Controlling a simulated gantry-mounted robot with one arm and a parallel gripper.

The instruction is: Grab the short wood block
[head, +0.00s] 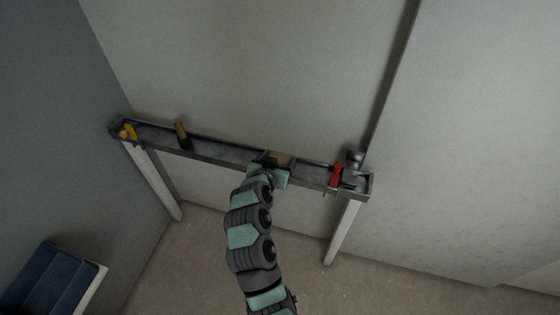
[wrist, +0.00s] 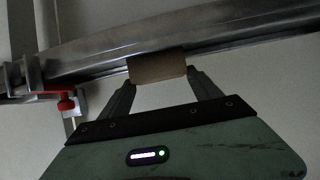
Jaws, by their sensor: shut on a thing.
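The short wood block (wrist: 158,68) is a light brown piece held between the two fingers of my gripper (wrist: 160,82) in the wrist view. My gripper is shut on it, with one finger at each end. The block is right at the metal shelf's edge; I cannot tell whether it still touches the shelf. In the head view the wood block (head: 281,158) shows partly behind my gripper (head: 270,165), at the middle-right of the narrow shelf.
The narrow metal shelf (head: 225,152) on pale legs runs along the wall. A red clamp (head: 336,175) is near its right end. A dark-and-yellow tool (head: 181,133) and yellow item (head: 128,131) are at left. A blue bin (head: 50,280) stands lower left.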

